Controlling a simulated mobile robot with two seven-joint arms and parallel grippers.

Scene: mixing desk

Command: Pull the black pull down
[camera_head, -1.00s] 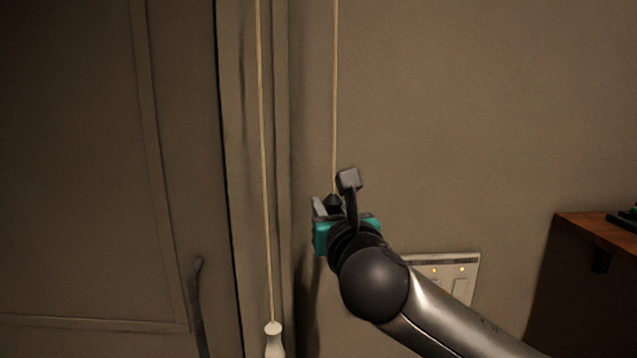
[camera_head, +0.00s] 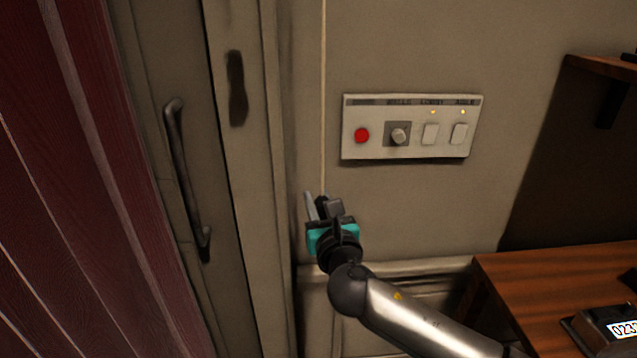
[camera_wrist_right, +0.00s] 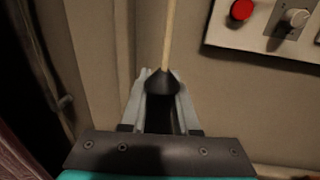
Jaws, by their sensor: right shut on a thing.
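The black pull (camera_wrist_right: 162,82) hangs at the end of a pale cord (camera_head: 323,110), which runs straight up out of the picture. My right gripper (camera_head: 322,204) is shut on the black pull. In the right wrist view the two fingers of my right gripper (camera_wrist_right: 160,95) lie on either side of the pull, whose cone-shaped top shows between them. The pull's lower part is partly hidden by the gripper. In the head view the pull is mostly covered by the fingers. My left gripper is not in view.
A wall panel (camera_head: 410,150) with a red button (camera_head: 362,135), a knob and two switches is right of the cord. A door handle (camera_head: 183,175) is at left, beside dark red boards (camera_head: 65,200). A wooden desk (camera_head: 540,290) stands at lower right.

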